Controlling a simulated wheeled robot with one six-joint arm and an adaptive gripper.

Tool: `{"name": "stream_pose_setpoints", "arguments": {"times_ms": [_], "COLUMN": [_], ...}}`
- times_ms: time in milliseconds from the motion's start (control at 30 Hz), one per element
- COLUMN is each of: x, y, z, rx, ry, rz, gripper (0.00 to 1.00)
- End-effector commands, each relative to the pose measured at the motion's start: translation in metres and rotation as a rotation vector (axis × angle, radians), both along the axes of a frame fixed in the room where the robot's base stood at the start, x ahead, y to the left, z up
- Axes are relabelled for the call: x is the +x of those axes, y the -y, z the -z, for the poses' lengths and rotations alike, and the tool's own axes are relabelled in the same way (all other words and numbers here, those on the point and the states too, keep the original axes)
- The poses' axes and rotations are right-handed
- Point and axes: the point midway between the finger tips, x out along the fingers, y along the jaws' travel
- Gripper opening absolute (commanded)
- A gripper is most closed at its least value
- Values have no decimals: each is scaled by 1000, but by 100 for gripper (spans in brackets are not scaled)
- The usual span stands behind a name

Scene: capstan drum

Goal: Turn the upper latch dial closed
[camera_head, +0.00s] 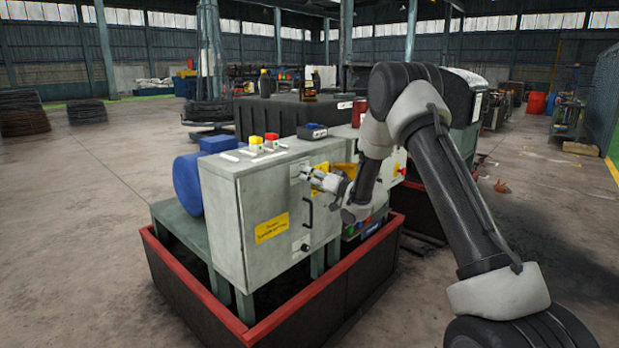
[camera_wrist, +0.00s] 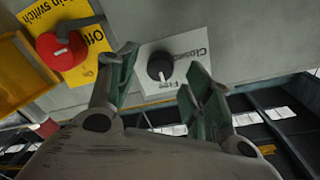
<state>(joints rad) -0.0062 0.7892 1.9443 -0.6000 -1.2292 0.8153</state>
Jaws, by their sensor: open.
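The upper latch dial (camera_wrist: 160,67) is a round black knob on a white label plate on the grey cabinet front, seen in the wrist view. The plate reads "Closed" and "Free", upside down. A light pointer mark on the knob faces down in the picture, toward "Free". My gripper (camera_wrist: 160,80) is open, its two green-padded fingers to either side of the knob, with no visible contact. In the head view my gripper (camera_head: 311,178) is at the upper part of the cabinet (camera_head: 225,215) front and hides the dial's knob.
A red main switch (camera_wrist: 62,50) on a yellow plate sits left of the dial in the wrist view. Below my gripper in the head view are a black handle (camera_head: 309,214) and a lower black dial (camera_head: 304,247). A red-rimmed bund (camera_head: 250,335) surrounds the cabinet.

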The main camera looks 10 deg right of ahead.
Motion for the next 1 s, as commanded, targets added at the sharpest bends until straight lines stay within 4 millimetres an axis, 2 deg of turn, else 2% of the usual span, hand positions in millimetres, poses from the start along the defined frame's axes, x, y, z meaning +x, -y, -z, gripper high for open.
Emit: {"name": "stream_pose_setpoints", "arguments": {"times_ms": [200, 433, 467, 700, 1000], "x": [15, 15, 15, 15, 15], "y": [-9, -9, -9, -9, -9], "z": [0, 0, 0, 0, 0], "rx": [0, -1, -1, -1, -23], "ry": [0, -1, -1, 0, 15], "rz": [1, 2, 2, 2, 1], "gripper": [51, 51, 47, 5, 5]}}
